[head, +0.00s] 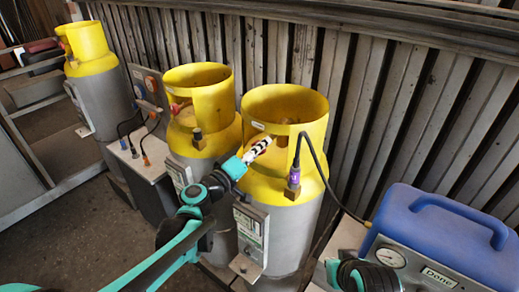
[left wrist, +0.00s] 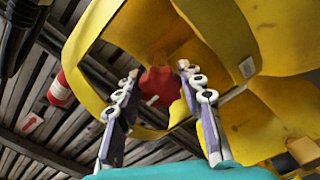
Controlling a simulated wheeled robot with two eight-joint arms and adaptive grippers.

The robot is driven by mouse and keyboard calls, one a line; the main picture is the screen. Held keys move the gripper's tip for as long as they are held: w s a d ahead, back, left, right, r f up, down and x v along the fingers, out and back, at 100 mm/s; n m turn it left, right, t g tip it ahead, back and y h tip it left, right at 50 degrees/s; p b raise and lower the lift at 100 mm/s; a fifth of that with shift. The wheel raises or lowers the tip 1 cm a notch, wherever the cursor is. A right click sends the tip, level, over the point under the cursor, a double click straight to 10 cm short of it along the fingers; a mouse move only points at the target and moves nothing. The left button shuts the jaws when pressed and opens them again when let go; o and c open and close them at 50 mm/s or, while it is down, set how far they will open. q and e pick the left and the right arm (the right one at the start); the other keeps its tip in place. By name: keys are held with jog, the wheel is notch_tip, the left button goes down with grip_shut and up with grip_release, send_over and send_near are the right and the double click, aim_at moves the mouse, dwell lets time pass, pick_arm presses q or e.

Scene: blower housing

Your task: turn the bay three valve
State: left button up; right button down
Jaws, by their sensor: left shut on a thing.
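My left gripper (head: 258,150) reaches into the opening of the yellow collar (head: 322,110) on the nearest, rightmost cylinder in the head view. In the left wrist view its two fingers (left wrist: 158,72) stand either side of a red valve knob (left wrist: 160,88) inside the yellow collar, shut on it. The knob is hidden in the head view behind the fingers and collar. The grey cylinder (head: 293,225) stands upright. My right gripper is not in view; only a dark and teal part of my right arm shows at lower right.
A middle yellow-topped cylinder (head: 208,75) with a red valve (head: 177,108) stands close by, another (head: 88,42) farther left. A black cable (head: 327,182) leaves a purple-banded fitting (head: 293,180). A blue case with a gauge (head: 445,235) sits right. A ribbed wall (head: 365,85) stands behind.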

pick_arm(q)
jog(key=shift+s+f+m, duration=0.1)
jog(key=shift+m, duration=0.2)
jog(key=o, duration=1.2)
jog(key=v, duration=1.2)
